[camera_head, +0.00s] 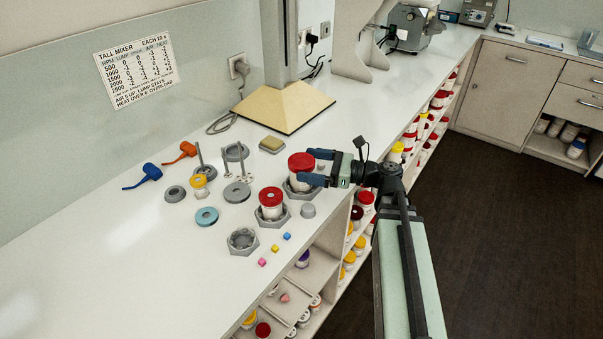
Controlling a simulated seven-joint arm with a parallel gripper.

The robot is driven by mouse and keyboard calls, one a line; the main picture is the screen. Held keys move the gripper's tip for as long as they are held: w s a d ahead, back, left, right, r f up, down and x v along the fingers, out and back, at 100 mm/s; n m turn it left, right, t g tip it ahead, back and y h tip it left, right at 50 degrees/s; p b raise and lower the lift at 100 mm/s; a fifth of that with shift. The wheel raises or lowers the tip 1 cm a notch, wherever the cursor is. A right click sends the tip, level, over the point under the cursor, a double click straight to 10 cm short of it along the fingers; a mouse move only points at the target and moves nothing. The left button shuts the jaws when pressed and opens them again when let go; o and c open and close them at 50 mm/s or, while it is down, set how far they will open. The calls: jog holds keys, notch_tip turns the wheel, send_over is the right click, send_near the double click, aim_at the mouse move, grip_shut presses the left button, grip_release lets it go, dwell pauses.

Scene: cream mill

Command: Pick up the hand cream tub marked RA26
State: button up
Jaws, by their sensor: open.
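A large tub with a red lid (301,162) stands in a grey hexagonal holder (297,194) on the white counter. A smaller tub with a red lid (271,197) stands in another hexagonal holder (272,222) to its front left. No marking such as RA26 is readable on either tub. My gripper (311,167) comes in from the right with its blue fingers open, level with the larger tub's upper part. One finger is at the tub's near side, the other towards its far side. I cannot tell whether they touch it.
An empty hexagonal holder (242,241) and small coloured cubes (274,248) lie in front. Grey rings (237,192), a blue ring (206,216) and upright rods stand to the left. A yellow-based stand (285,107) is behind. Shelves of tubs (357,228) lie below the counter edge.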

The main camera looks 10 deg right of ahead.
aim_at(295, 164)
jog(key=shift+x, duration=2.35)
jog(key=shift+f, duration=0.15)
jog(key=shift+s, duration=0.1)
jog(key=c, duration=1.1)
